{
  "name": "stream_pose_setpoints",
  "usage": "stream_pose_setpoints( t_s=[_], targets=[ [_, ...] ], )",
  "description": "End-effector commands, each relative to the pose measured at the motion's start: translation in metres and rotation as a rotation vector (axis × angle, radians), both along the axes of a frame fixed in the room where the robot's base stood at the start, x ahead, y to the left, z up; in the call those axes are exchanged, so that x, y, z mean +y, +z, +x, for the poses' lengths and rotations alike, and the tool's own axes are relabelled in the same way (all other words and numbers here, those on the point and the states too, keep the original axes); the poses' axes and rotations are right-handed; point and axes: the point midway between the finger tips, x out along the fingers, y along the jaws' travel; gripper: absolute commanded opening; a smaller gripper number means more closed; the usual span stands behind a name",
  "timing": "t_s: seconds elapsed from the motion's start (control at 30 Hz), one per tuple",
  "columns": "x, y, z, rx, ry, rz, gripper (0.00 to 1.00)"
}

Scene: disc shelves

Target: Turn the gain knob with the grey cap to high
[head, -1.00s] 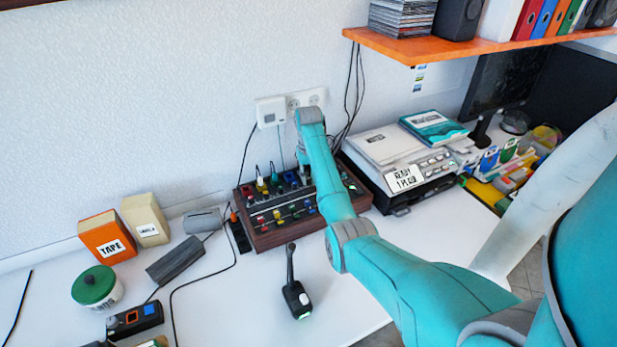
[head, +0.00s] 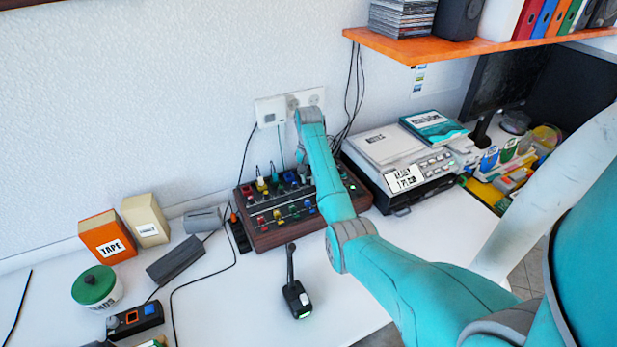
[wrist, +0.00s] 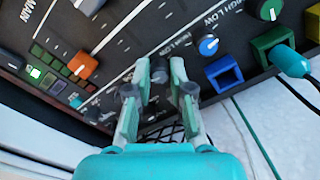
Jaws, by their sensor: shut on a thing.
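The mixer panel (head: 262,241) with wooden sides stands against the wall in the head view, its face carrying several coloured knobs. In the wrist view, the gain knob with the grey cap (wrist: 158,75) sits between the fingertips of my gripper (wrist: 161,81). The fingers are shut on it, one on each side. Its pointer mark cannot be made out. Printed HIGH and LOW labels show on the panel near the neighbouring knobs. In the head view my arm hides most of the gripper and this knob.
A blue-capped knob (wrist: 208,45) and a blue socket (wrist: 224,74) lie close right of my fingers. A teal plug (wrist: 290,60) is farther right, an orange cap (wrist: 83,65) to the left. A grey device (head: 385,147) stands right of the mixer.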

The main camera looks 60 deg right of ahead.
Motion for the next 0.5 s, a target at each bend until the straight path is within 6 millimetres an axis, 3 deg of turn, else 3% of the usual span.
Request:
stream_pose_setpoints(
  t_s=[0.23,0.27,0.33,0.5],
  targets=[
    [0.0005,-0.0004,-0.0002,0.001,0.001,0.002,0.0],
    [0.0005,-0.0004,-0.0002,0.001,0.001,0.002,0.26],
    [0.0004,-0.0004,-0.0002,0.0,0.001,0.001,0.44],
    [0.0003,-0.0002,-0.0001,0.0,0.002,0.001,0.46]
  ],
)
